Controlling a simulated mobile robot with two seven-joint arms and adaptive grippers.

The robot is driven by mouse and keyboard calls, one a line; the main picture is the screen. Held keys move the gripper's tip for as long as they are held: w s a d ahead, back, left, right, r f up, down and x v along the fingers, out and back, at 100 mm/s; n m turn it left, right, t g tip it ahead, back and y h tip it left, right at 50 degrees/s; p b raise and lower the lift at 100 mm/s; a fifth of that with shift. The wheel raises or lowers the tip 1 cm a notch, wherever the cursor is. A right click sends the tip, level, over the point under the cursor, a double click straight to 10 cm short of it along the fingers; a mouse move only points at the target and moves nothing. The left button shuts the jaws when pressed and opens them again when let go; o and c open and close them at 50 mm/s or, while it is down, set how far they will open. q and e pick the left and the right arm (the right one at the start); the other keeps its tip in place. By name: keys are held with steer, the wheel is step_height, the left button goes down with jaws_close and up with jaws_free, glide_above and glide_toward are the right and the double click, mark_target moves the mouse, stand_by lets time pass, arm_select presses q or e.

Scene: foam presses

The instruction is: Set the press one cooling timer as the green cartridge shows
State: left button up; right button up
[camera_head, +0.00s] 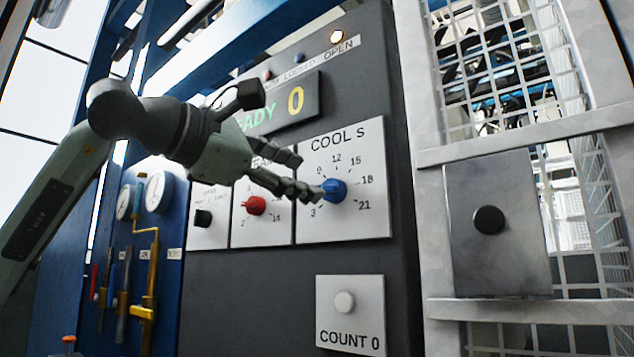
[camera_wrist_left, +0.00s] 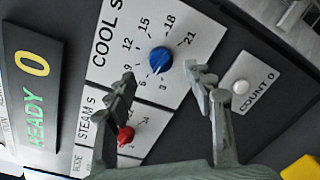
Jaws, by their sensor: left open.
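The cooling timer is a blue knob (camera_head: 334,190) on a white COOL S plate (camera_head: 362,222), with a scale from 3 to 21. The knob also shows in the left wrist view (camera_wrist_left: 160,60); its mark seems to face the low numbers, but the exact setting is unclear. My left gripper (camera_head: 308,177) is open in front of the plate. In the left wrist view its fingers (camera_wrist_left: 163,84) lie to either side of the knob. One fingertip overlaps the knob's left edge in the head view; I cannot tell if they touch. No green cartridge is in view. My right gripper is not in view.
A red STEAM S knob (camera_head: 255,205) and a black knob (camera_head: 203,218) sit left of the blue one. A display (camera_head: 297,101) reads READY 0. A white button (camera_head: 344,302) is on the COUNT 0 plate below. A mesh cage (camera_head: 500,147) stands right.

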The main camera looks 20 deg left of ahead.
arm_select(q)
steer(key=v, duration=0.6)
steer(key=shift+s, duration=0.15)
stand_by(0.3)
